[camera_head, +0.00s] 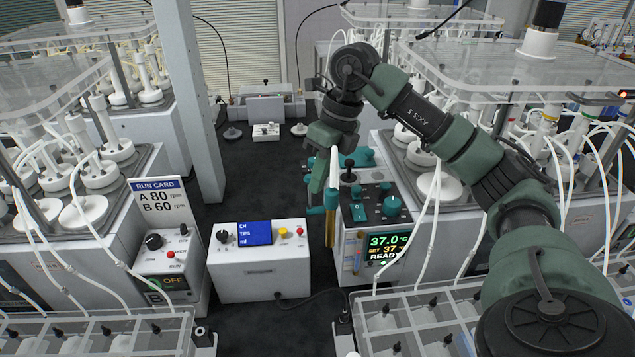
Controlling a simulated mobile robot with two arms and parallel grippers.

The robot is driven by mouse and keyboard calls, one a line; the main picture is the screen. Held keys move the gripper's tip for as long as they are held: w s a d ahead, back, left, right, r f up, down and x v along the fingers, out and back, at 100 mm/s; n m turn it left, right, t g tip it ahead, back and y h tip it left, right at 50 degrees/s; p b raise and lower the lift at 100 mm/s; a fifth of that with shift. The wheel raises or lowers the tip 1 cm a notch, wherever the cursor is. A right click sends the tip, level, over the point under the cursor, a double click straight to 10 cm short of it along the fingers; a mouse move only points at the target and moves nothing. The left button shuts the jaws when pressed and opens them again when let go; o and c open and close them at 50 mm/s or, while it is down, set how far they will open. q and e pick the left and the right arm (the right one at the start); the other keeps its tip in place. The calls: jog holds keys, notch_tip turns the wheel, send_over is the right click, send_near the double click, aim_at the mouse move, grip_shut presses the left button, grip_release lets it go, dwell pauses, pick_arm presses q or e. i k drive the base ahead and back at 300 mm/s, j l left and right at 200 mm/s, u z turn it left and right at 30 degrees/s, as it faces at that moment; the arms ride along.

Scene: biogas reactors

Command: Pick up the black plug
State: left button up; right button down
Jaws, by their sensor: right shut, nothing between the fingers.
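A small black piece (345,316) sits near a dark cable at the front of the bench. I cannot tell which of these, if either, is the black plug. My left gripper is out of view.
A white box with a blue screen (254,233) stands left of the gripper, beside a run card panel (155,198). Reactor racks with white tubes stand on both sides. A grey post (190,110) rises at the left.

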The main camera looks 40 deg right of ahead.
aim_at(344, 316)
jog(key=k+j, duration=0.2)
jog(key=j, duration=0.2)
jog(key=k+j, duration=0.2)
jog(key=j, duration=0.2)
jog(key=k+j, duration=0.2)
jog(key=j, duration=0.2)
jog(key=k+j, duration=0.2)
jog(key=j, duration=0.25)
jog(key=k+j, duration=0.15)
jog(key=j, duration=0.25)
jog(key=k+j, duration=0.2)
jog(key=j, duration=0.2)
